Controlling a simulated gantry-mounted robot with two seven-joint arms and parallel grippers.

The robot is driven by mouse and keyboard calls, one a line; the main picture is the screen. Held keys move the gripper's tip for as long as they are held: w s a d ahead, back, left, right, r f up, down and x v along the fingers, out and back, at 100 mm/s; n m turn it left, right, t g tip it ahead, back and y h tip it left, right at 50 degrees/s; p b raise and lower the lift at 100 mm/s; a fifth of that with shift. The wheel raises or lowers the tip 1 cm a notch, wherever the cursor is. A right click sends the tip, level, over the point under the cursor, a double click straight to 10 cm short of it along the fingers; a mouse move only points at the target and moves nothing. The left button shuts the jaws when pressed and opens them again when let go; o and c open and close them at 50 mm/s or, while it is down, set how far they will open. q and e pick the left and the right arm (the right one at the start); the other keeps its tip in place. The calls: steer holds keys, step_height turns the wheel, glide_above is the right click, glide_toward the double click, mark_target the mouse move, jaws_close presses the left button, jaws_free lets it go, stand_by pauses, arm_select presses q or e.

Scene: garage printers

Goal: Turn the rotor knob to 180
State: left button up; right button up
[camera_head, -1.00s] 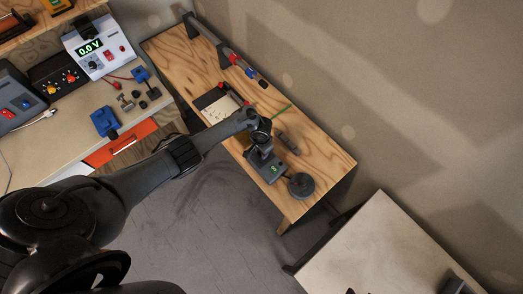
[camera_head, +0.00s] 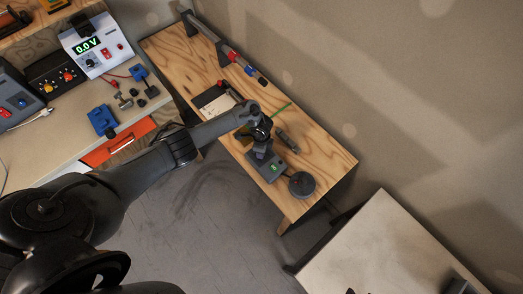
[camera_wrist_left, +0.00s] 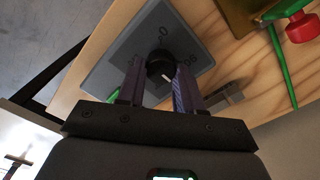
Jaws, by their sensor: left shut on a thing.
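The rotor knob (camera_wrist_left: 160,67) is a small round black knob with a white pointer line. It sits on a grey dial plate (camera_wrist_left: 120,62) marked 0 and 90; other marks are hidden by my fingers. The pointer line points toward the lower right of the wrist picture, toward my gripper. My left gripper (camera_wrist_left: 160,78) is shut on the knob, one finger on each side. In the head view my left gripper (camera_head: 262,148) is over the grey box (camera_head: 270,170) with a small green display, on the wooden bench, and hides the knob.
The wooden bench (camera_head: 325,160) also holds a round dark disc (camera_head: 302,185), a grey cylinder (camera_head: 287,140) and a green stick (camera_head: 282,109). A red-knobbed part (camera_wrist_left: 302,27) is close by. A pale table (camera_head: 370,250) stands lower right.

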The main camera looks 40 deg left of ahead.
arm_select(q)
steer(key=m+b, duration=0.1)
steer(key=m, duration=0.3)
steer(key=shift+m+b, duration=0.3)
steer(key=shift+b, duration=0.05)
steer(key=shift+s+m+b, duration=0.1)
steer(key=shift+m+b, duration=0.9)
steer(key=shift+m, duration=1.2)
steer(key=o, duration=1)
steer(key=shift+o, duration=0.2)
